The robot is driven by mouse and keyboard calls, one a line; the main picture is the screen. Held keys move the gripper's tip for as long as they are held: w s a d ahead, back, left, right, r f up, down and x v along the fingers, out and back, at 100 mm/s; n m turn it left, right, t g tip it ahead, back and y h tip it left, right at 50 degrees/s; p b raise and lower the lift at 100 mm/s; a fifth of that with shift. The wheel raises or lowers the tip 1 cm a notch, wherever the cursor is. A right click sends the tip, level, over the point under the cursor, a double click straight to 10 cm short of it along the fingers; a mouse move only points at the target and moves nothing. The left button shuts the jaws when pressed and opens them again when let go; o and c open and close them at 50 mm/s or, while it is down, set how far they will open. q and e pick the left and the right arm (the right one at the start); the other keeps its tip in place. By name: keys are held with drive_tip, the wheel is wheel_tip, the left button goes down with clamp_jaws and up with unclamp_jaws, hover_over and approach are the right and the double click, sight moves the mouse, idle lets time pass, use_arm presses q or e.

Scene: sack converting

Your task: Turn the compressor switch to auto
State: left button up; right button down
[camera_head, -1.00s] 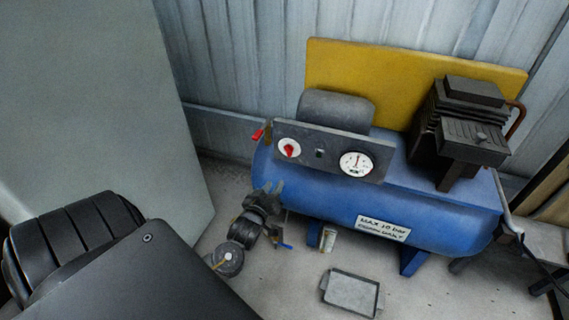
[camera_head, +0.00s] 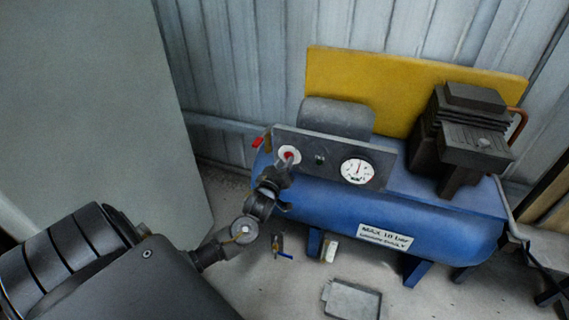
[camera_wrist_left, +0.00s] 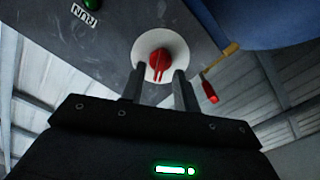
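The compressor switch is a red knob on a white round plate (camera_head: 289,154) at the left end of the grey panel (camera_head: 330,157). In the left wrist view the red knob (camera_wrist_left: 159,60) sits on its white disc, just beyond my fingertips. My left gripper (camera_head: 284,168) is at the switch in the head view and partly covers it. In the wrist view its two fingers (camera_wrist_left: 157,78) are apart, with the knob showing between their tips. I cannot tell whether they touch it. The plate's markings are not readable. My right gripper is not in view.
The blue tank (camera_head: 390,215) carries a pressure gauge (camera_head: 357,171) and a black pump (camera_head: 465,135). A red-handled lever (camera_wrist_left: 210,92) is close to the right of my left fingers. A grey tray (camera_head: 352,299) lies on the floor.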

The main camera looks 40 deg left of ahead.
use_arm(q)
drive_tip(key=shift+w+a, duration=0.15)
drive_tip(key=shift+w, duration=0.4)
clamp_jaws()
